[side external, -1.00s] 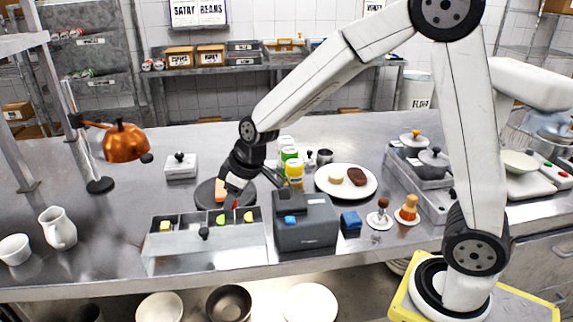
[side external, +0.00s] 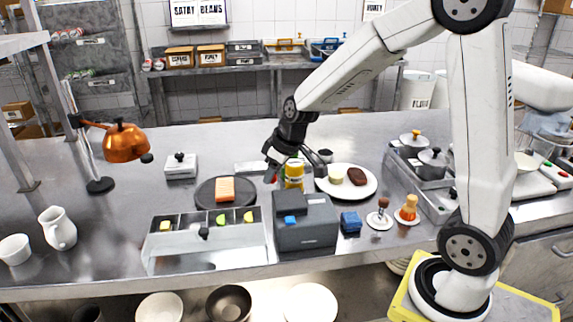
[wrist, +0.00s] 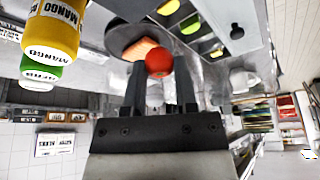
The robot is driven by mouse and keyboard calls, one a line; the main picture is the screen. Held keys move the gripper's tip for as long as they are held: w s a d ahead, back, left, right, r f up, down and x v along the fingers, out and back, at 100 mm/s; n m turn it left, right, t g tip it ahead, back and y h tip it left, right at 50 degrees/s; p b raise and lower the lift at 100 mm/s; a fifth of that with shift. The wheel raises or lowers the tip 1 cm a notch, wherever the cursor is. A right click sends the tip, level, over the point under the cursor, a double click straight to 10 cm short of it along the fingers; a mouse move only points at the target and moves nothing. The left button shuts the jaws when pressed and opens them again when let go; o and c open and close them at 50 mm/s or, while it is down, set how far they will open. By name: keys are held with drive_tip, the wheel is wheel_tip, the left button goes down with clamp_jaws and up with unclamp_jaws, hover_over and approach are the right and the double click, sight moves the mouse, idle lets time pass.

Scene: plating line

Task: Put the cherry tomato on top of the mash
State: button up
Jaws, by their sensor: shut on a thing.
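The cherry tomato (wrist: 158,62) is red and round. In the wrist view it sits between the fingertips of my gripper (wrist: 158,72), which is shut on it. A pale round mound, which looks like the mash (side external: 335,176), sits on the left half of that plate. A dark brown piece (side external: 357,176) lies to its right on the same plate. The mash is out of the wrist view.
A grey box (side external: 305,225) and a compartment tray (side external: 180,250) stand at the front. A dark round board (side external: 212,202) holds an orange block (side external: 224,189). A blue sponge (side external: 350,222) lies before the plate.

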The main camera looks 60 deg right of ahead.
drive_tip(key=s+d+r+m+h, duration=0.1)
drive_tip(key=s+d+m, duration=0.2)
drive_tip(key=s+d, duration=0.4)
drive_tip(key=s+d+r+m+h, duration=0.1)
drive_tip(key=s+d+m, duration=0.2)
drive_tip(key=s+d, duration=0.5)
drive_tip(key=shift+s+d, duration=0.2)
drive_tip(key=shift+d, duration=2.2)
drive_tip(key=shift+w+f, duration=0.1)
drive_tip(key=w+d+f, duration=0.2)
drive_tip(key=w, duration=0.1)
drive_tip(key=w+d+f, duration=0.2)
drive_tip(key=w+f, duration=0.1)
drive_tip(key=w+d+f, duration=0.3)
drive_tip(key=w, duration=0.1)
drive_tip(key=shift+w+d+f, duration=0.25)
drive_tip(key=shift+w+f, duration=0.25)
drive_tip(key=shift+f, duration=0.1)
